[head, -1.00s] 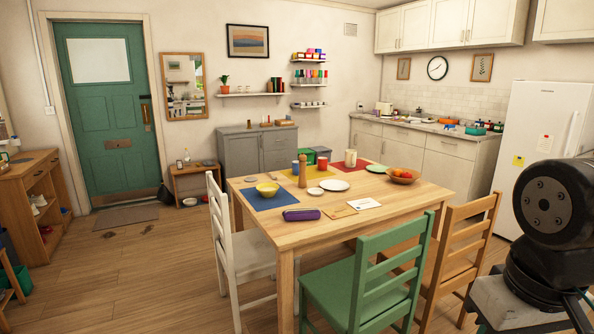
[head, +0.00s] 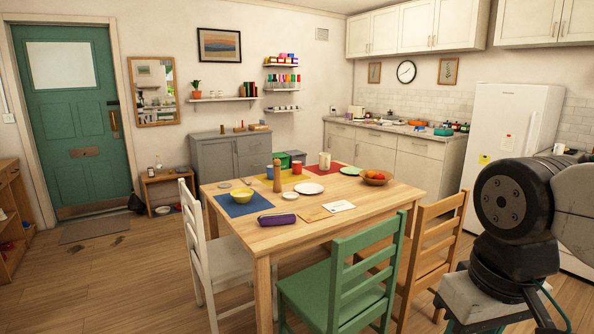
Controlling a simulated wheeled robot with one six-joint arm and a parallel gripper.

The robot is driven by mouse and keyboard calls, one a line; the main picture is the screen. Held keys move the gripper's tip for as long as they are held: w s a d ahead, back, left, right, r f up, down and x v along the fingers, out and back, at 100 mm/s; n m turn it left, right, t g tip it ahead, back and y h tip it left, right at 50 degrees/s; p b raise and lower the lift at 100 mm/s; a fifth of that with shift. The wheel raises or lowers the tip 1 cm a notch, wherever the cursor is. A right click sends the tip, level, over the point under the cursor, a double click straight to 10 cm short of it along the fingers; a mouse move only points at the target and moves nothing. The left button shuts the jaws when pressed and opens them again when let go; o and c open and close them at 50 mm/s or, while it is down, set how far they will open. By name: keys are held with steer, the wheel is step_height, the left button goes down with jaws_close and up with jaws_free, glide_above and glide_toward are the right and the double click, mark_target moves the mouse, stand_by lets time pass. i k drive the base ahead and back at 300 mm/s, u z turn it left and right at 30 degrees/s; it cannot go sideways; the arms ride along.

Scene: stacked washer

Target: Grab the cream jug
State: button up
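A cream jug (head: 324,161) stands upright on the far side of the wooden dining table (head: 290,238), behind the white plate. It is small in the view and nothing hides it. Part of my arm shows at the right edge of the view, well apart from the jug. My gripper is not in view.
A green chair (head: 345,285), a wooden chair (head: 432,240) and a white chair (head: 215,262) stand around the table. A pepper mill (head: 277,176), a yellow bowl (head: 241,195) and a fruit bowl (head: 376,179) are on it. Open floor (head: 110,285) lies to the left.

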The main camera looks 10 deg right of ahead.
mark_target(324, 157)
steer(key=z, duration=1.6)
steer(key=i, duration=6.5)
steer(key=u, duration=1.65)
